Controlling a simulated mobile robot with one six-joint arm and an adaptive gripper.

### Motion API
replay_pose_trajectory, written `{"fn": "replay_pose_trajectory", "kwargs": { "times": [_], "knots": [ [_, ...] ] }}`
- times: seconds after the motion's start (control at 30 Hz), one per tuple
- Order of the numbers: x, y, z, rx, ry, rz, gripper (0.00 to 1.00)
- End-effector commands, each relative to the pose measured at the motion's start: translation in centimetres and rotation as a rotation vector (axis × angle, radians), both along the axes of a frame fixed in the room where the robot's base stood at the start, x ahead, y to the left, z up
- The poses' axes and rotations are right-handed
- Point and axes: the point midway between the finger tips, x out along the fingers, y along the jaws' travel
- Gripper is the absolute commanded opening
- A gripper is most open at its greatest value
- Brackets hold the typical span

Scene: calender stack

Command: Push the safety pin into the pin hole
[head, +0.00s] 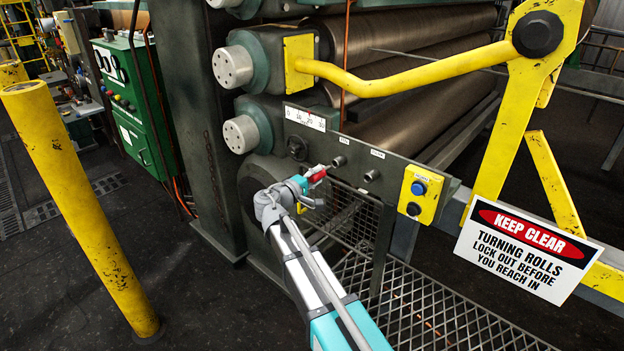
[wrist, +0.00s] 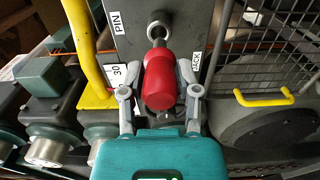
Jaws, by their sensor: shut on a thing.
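The safety pin has a red handle (wrist: 160,82) and a short metal shaft; in the head view the red handle (head: 317,176) shows at the end of my arm. My gripper (wrist: 162,72) is shut on the handle, one finger on each side. The pin hole (wrist: 158,27) is a round metal collar on the dark plate, beside a PIN label. The shaft points at the collar, and its tip lies at or just inside the opening; I cannot tell how deep. In the head view the collar (head: 339,161) is just beyond the handle, and my gripper (head: 310,187) is in front of the plate.
A second metal collar (head: 371,175) and a yellow button box (head: 419,194) sit to the right on the same plate. A wire mesh guard (head: 350,215) is below. A yellow lever (head: 400,82) crosses above. A yellow post (head: 85,215) stands at left.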

Motion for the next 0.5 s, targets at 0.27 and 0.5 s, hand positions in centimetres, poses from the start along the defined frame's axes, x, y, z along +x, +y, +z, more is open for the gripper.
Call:
{"fn": "replay_pose_trajectory", "kwargs": {
  "times": [0.27,0.5],
  "knots": [
    [0.59,-0.48,0.01,0.0,0.0,0.0,0.0],
    [0.59,-0.5,0.01,0.0,0.0,0.0,0.0]
  ]
}}
